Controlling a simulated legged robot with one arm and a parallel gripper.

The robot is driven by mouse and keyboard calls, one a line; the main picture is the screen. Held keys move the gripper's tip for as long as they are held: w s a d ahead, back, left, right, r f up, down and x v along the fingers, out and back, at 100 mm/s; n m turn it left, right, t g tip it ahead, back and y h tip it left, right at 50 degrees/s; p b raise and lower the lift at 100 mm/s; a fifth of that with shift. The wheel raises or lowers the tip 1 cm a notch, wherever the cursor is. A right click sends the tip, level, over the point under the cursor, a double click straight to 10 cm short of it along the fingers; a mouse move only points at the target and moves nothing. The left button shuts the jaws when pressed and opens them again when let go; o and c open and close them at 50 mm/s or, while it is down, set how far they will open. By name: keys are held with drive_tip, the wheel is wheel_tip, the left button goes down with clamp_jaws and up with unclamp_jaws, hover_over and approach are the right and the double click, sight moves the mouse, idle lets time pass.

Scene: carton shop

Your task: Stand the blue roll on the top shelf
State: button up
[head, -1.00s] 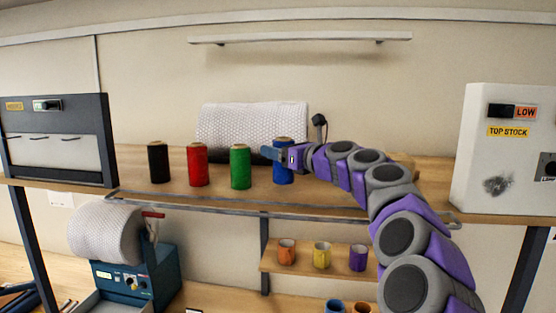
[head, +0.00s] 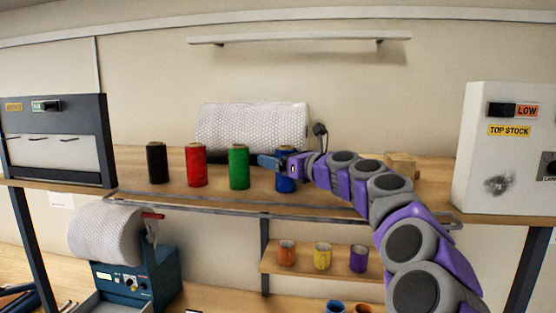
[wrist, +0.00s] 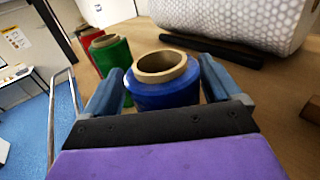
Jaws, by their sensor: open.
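The blue roll (head: 286,184) stands upright on the top shelf (head: 335,199), at the right end of a row of rolls. In the head view my gripper (head: 270,162) is in front of its upper part and hides much of it. In the wrist view the blue roll (wrist: 163,88) is between the two fingers of my gripper (wrist: 160,92), with its cardboard core showing at the top. The fingers are open, one on each side of it. Whether either finger touches the roll I cannot tell.
Green (head: 239,167), red (head: 196,166) and black (head: 157,163) rolls stand to the left. A bubble-wrap roll (head: 250,129) lies behind. A white box (head: 500,150) is at right, a dark-framed unit (head: 60,140) at left. A rail (head: 180,202) runs along the front edge.

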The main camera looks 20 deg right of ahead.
drive_tip(key=shift+s+d, duration=0.15)
drive_tip(key=shift+d, duration=0.15)
drive_tip(key=v, duration=1)
drive_tip(key=shift+s+r+b, duration=0.1)
drive_tip(key=shift+s+b, duration=0.25)
drive_tip(key=shift+s, duration=0.05)
drive_tip(key=shift+s+d, duration=0.3)
drive_tip(key=shift+s, duration=0.05)
drive_tip(key=shift+a, duration=0.15)
